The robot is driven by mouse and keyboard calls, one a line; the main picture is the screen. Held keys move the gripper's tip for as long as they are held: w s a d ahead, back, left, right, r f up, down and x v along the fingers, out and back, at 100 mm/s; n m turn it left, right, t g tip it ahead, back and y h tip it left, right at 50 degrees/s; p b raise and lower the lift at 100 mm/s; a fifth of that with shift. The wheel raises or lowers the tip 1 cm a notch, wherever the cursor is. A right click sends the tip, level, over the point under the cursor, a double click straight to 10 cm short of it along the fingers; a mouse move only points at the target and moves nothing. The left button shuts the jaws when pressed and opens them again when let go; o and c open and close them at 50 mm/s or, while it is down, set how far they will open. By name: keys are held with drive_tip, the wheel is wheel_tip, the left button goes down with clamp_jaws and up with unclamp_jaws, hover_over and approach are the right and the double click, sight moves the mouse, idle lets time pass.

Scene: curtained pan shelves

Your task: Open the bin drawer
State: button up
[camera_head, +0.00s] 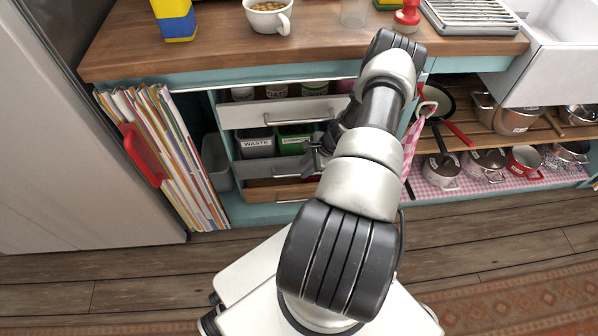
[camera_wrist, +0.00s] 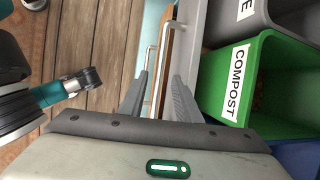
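The bin drawer (camera_head: 255,167) has a low grey front in the cabinet's middle. It holds a grey WASTE bin (camera_head: 256,147) and a green COMPOST bin (camera_head: 295,141). The wrist view shows the green bin (camera_wrist: 232,85), the grey bin (camera_wrist: 243,25) and the drawer's grey front (camera_wrist: 199,28). My gripper (camera_wrist: 161,85) is at this front, with its fingers apart on either side of a thin bar-like handle (camera_wrist: 162,92). A gap shows beside the bar; contact is unclear. In the head view my arm hides the drawer's right part and most of my gripper.
A wooden-fronted drawer (camera_head: 278,190) with its own handle lies below. A white-fronted drawer (camera_head: 283,112) is above. A folder stack (camera_head: 165,150) stands left, and pot shelves (camera_head: 540,130) with a checked cloth are at right.

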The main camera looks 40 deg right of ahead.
sight(299, 174)
drive_tip(key=shift+b+x, duration=0.4)
drive_tip(key=shift+x, duration=1.6)
clamp_jaws()
